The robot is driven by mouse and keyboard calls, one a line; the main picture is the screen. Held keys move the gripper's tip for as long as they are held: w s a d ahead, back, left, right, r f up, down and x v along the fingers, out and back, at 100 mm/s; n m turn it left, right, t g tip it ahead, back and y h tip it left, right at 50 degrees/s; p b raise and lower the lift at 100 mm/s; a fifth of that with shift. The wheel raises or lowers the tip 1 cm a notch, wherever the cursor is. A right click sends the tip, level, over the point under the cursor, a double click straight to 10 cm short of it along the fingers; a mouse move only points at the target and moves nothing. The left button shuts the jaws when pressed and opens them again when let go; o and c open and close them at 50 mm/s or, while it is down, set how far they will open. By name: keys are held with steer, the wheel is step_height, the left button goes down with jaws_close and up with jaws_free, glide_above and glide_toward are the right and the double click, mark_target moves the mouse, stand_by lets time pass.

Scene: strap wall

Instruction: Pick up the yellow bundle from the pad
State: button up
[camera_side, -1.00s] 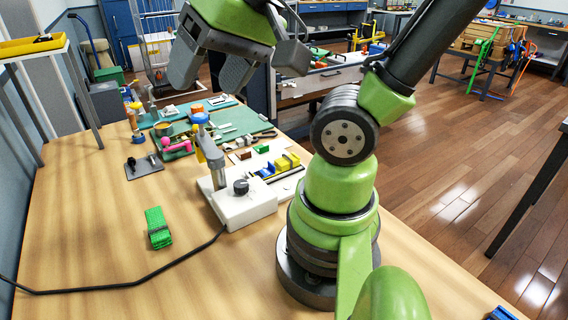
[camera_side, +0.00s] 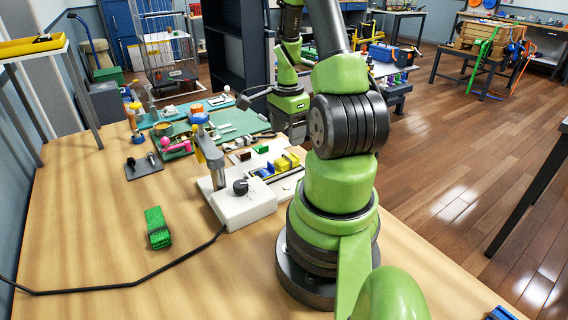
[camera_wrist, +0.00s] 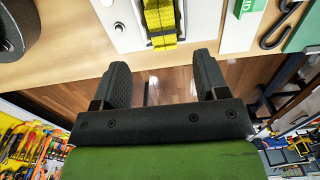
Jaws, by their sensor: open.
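The yellow bundle (camera_side: 287,161) lies on the white pad (camera_side: 284,186) at the table's right side in the side view. In the wrist view, the yellow bundle (camera_wrist: 160,22) is at the top centre on the white pad (camera_wrist: 127,32), cut off by the frame's top. My gripper (camera_wrist: 162,68) is open and empty there, with its two dark fingers apart. The bundle lies beyond the fingertips, lined up roughly between them and not touched. In the side view, my gripper (camera_side: 293,127) is close behind the pad, at the table's far right edge; its fingers are hard to make out.
A blue bundle (camera_side: 265,172) and a green bundle (camera_side: 261,149) lie beside the yellow one. A white device with a knob (camera_side: 243,204) stands in front. A green strap roll (camera_side: 157,228) and a black cable (camera_side: 120,284) lie on the otherwise clear near table.

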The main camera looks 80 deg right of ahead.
mark_target(284, 159)
steer(key=f, duration=0.7)
steer(key=shift+w+a+f, duration=0.15)
steer(key=shift+w+f, duration=0.1)
steer(key=shift+w, duration=0.1)
steer(key=shift+c, duration=0.2)
steer(key=c, duration=1)
